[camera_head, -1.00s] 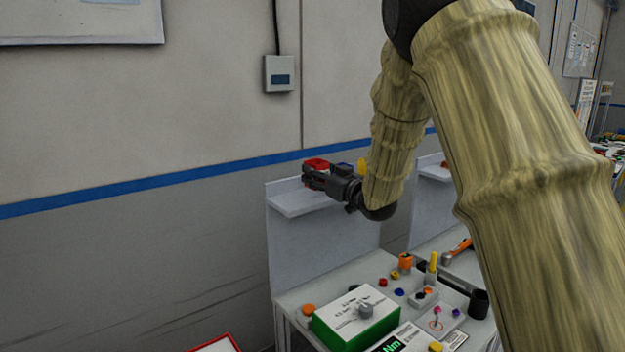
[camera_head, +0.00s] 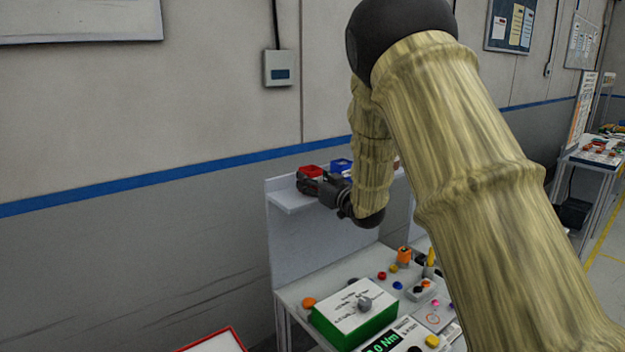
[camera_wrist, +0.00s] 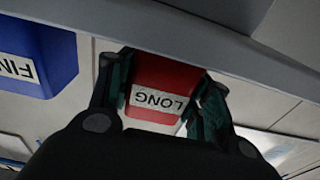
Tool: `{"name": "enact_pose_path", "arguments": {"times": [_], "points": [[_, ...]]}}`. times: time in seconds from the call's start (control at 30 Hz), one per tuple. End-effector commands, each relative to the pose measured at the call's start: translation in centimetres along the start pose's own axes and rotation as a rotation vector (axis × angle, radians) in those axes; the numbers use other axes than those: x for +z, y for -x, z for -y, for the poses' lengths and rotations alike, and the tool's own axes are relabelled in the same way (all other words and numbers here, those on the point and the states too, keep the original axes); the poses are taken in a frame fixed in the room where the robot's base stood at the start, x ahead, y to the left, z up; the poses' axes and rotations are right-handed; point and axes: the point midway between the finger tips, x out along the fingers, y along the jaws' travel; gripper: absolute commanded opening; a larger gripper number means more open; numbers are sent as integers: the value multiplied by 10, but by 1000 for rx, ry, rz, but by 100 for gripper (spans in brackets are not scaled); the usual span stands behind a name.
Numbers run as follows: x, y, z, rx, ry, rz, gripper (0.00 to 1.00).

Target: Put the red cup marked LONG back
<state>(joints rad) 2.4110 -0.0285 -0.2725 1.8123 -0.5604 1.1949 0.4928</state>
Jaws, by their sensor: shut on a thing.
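The red cup marked LONG (camera_wrist: 158,92) is between the two dark fingers of my gripper (camera_wrist: 162,88) in the wrist view, and its white label reads upside down there. The gripper is shut on it. In the head view the red cup (camera_head: 311,171) is at the left part of the upper shelf (camera_head: 292,202), with my gripper (camera_head: 312,184) in front of it. I cannot tell whether its base touches the shelf.
A blue cup (camera_head: 341,165) stands right of the red one; its label, partly cut off, begins FIN in the wrist view (camera_wrist: 38,50). Below is a bench with a green-sided box (camera_head: 357,318), an orange knob and several coloured buttons. A grey edge (camera_wrist: 200,45) crosses the wrist view.

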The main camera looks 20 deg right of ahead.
Motion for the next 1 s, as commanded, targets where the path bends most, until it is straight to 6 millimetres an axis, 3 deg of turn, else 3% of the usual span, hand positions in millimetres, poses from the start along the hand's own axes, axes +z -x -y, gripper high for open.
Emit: {"name": "enact_pose_path", "arguments": {"times": [0.1,0.13,0.23,0.67,1.0], "points": [[3,0,0,0,0,0,7],[3,0,0,0,0,0,51],[2,0,0,0,0,0,69],[-2,0,0,0,0,0,71],[2,50,0,2,-2,-1,71]]}}
